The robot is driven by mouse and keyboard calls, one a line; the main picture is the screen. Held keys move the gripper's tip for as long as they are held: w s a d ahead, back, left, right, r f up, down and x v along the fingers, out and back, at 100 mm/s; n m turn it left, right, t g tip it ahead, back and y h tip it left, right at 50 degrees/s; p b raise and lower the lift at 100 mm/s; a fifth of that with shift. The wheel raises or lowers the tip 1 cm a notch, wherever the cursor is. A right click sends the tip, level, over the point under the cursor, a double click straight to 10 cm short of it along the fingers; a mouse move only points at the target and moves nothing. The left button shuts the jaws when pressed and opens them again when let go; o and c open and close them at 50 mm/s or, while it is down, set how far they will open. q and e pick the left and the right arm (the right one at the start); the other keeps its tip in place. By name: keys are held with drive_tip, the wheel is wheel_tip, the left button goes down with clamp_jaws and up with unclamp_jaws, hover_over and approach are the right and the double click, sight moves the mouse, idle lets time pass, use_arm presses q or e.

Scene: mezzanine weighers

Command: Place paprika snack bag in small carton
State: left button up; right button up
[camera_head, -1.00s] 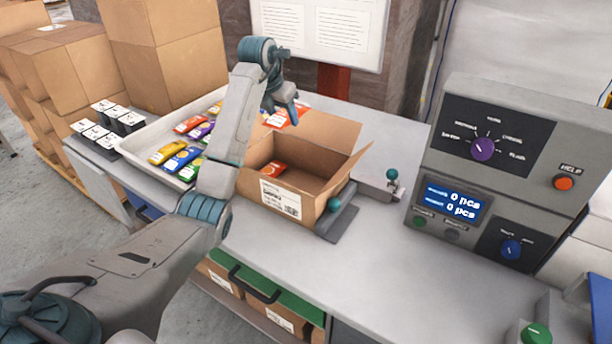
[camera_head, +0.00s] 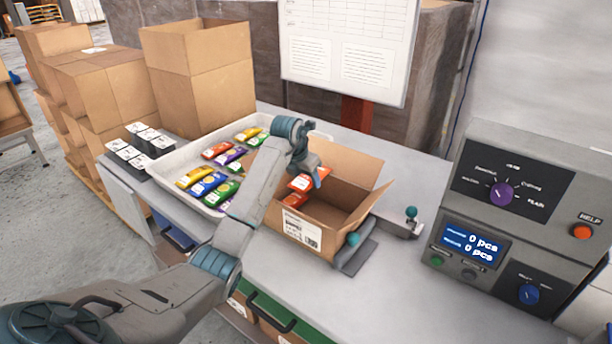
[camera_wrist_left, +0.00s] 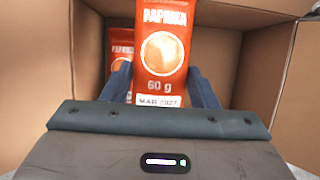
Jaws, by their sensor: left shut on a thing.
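My left gripper (camera_head: 314,178) is shut on an orange-red paprika snack bag (camera_head: 302,183), held above the opening of the small carton (camera_head: 300,228). In the left wrist view the held bag (camera_wrist_left: 163,50) reads "PAPRIKA", "60 g", and stands between the blue fingers (camera_wrist_left: 160,88). A second paprika bag (camera_head: 296,200) lies inside the carton at its left; the wrist view also shows it (camera_wrist_left: 121,50), partly hidden behind the held bag. The carton is open, with its flaps spread outward. My right gripper does not show.
A white tray (camera_head: 207,205) with several coloured snack bags is left of the carton. A weigher console (camera_head: 515,215) reading 0 pcs stands at the right. Tall cartons (camera_head: 200,75) are at the back left. The bench front right of the carton is clear.

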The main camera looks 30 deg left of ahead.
use_arm(q)
drive_tip(key=shift+f, duration=0.2)
drive_tip(key=o, duration=1)
drive_tip(key=shift+r, duration=0.1)
